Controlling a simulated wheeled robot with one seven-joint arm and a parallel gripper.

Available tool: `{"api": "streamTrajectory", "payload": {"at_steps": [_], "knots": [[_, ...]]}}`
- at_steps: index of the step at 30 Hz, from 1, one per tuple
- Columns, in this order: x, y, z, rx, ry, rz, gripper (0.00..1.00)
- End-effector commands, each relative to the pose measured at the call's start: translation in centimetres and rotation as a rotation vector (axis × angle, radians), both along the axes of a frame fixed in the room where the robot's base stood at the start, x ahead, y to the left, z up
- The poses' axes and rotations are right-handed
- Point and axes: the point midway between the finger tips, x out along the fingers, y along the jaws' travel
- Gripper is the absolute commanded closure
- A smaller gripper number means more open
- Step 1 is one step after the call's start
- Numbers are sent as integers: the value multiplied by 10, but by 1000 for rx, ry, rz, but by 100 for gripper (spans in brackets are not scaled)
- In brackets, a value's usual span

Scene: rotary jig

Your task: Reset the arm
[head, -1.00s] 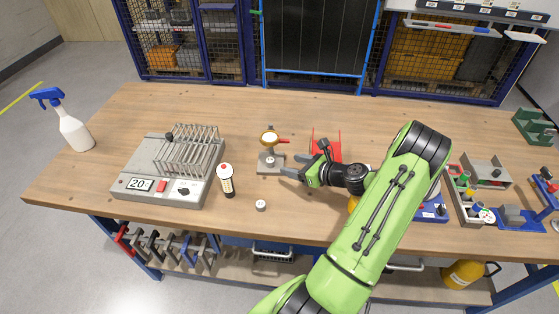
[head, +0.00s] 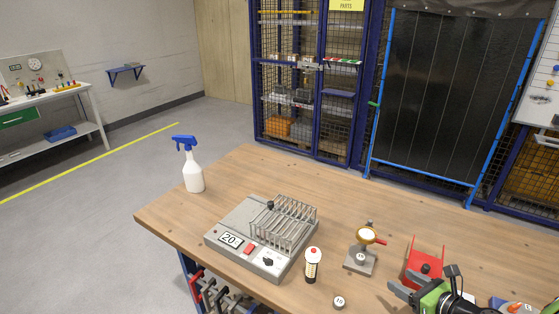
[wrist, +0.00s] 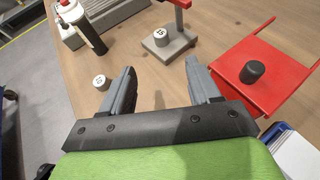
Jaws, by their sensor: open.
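My gripper (wrist: 162,92) is open and empty in the wrist view, its two grey fingers apart above the bare wooden table. In the head view my gripper (head: 403,292) is at the lower right, partly cut off by the picture edge. The rotary jig, a grey stand with a round brass-rimmed head and red handle (head: 368,237), stands just beyond the fingers. A small cap marked 15 (wrist: 160,37) sits on its base. A red bracket (head: 425,260) with a black knob is to the right of the jig.
A grey rack unit showing 20 (head: 262,240) stands on the left of the table, with a spray bottle (head: 193,170) behind. Blue mesh cabinets (head: 315,85) stand behind.

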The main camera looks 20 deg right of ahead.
Motion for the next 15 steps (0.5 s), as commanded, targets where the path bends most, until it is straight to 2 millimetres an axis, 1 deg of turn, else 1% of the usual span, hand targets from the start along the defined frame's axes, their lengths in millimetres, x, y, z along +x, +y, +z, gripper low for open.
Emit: {"api": "streamTrajectory", "payload": {"at_steps": [2, 4, 5, 6, 8, 9, 10, 11, 12, 13, 14, 15], "knots": [[2, 2, 1, -8, 4, 10, 39], [11, 14, 8, -72, 30, 83, 39], [19, 23, 12, -126, 52, 140, 39], [29, 41, 20, -217, 87, 244, 39], [45, 75, 35, -395, 141, 439, 39], [52, 100, 46, -523, 174, 578, 39], [55, 117, 54, -617, 192, 680, 39], [57, 134, 61, -711, 208, 780, 39], [57, 157, 72, -834, 222, 907, 39], [55, 173, 80, -925, 229, 1001, 39], [53, 188, 89, -1016, 231, 1092, 39], [47, 208, 101, -1136, 230, 1210, 39]]}}
